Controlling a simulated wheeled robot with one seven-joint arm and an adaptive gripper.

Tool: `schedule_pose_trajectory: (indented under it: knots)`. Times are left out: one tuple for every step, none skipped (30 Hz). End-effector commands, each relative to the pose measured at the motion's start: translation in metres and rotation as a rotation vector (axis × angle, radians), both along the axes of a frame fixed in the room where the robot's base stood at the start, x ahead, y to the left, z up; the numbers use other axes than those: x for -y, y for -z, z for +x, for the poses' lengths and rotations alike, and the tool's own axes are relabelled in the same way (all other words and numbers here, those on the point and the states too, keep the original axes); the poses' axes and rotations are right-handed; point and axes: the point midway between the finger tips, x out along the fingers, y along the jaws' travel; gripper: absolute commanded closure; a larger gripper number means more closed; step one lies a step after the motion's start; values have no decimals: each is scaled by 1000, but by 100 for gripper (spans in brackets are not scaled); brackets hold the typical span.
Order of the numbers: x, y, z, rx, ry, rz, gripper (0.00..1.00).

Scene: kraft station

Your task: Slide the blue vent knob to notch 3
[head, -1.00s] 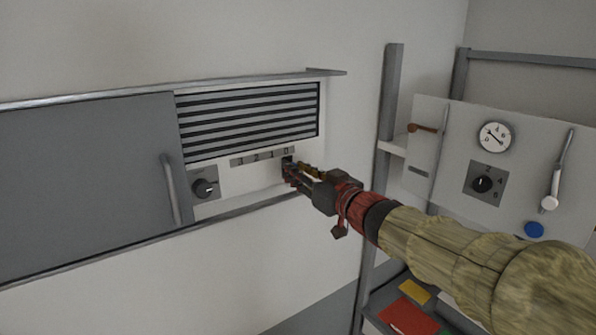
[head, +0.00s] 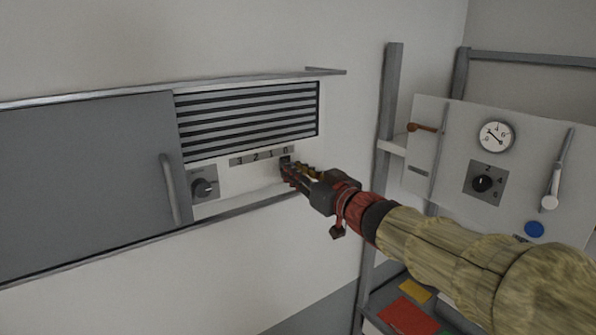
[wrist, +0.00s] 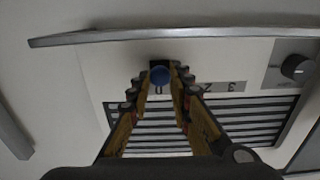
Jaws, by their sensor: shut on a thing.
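The blue vent knob (wrist: 160,75) shows between my fingertips in the wrist view, at the 0 end of the notch scale. The head view shows the scale (head: 262,157) under the vent louvres, marked 3, 2, 1, 0 from left to right. My gripper (head: 287,170) is at the right end of this scale, below the 0, with its fingers shut on the knob. In the head view the fingers hide the knob. In the wrist view the 3 and 2 lie to the right of the knob, and the fingers partly cover the scale.
The louvred vent (head: 248,118) is above the scale. A black dial (head: 204,188) and a grey door with a handle (head: 169,190) are to the left. A ledge (head: 325,72) juts out above. A rack post (head: 388,120) and a control panel (head: 460,160) stand at right.

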Motion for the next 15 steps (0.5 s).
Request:
schedule_pose_trajectory:
  knots:
    - [-8,0,-5,2,-4,2,100]
    - [-13,0,-9,3,-6,2,100]
    - [-21,1,-13,3,-6,1,100]
    - [-26,1,-18,5,-7,2,100]
    - [-33,1,-22,5,-8,2,100]
    - [-40,1,-27,5,-8,3,100]
    - [-46,2,-31,5,-8,1,100]
    - [-51,2,-34,6,-8,3,100]
    - [-58,2,-39,6,-8,3,100]
    - [-64,2,-43,6,-8,3,100]
    - [-69,2,-46,7,-7,2,100]
    - [-75,2,-51,6,-7,3,100]
    - [-79,2,-53,7,-7,2,100]
    - [-83,2,-56,6,-6,3,100]
    - [-88,2,-59,6,-5,3,100]
